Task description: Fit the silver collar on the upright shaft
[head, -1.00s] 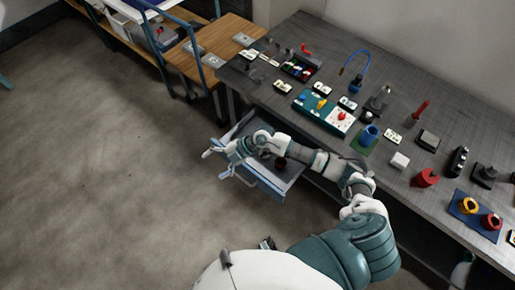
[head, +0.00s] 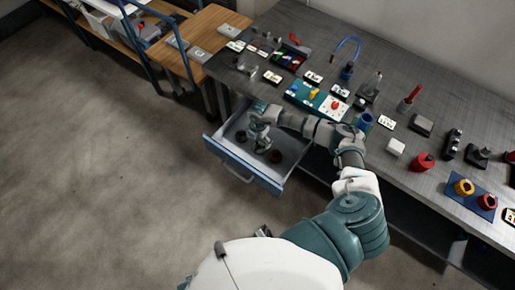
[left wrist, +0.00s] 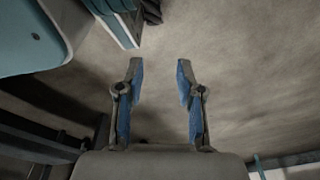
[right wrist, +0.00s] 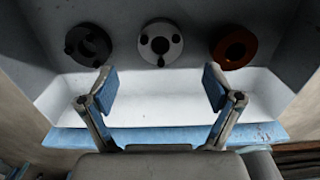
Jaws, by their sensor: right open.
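The silver collar (right wrist: 161,43), a pale ring with small dark holes, lies in the open drawer (right wrist: 185,84) between a dark collar (right wrist: 88,45) and a rust-brown collar (right wrist: 234,47). My right gripper (right wrist: 160,85) is open and empty, with the silver collar beyond its fingertips, centred and apart from them. My left gripper (left wrist: 160,75) is open and empty above the floor.
The grey bench (head: 320,32) carries many parts, including a teal board (head: 300,97), a blue cup (head: 364,121) and a red cylinder (head: 424,161). A wooden table (head: 213,30) stands at the back left. The drawer's front wall (head: 240,165) juts out over clear floor.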

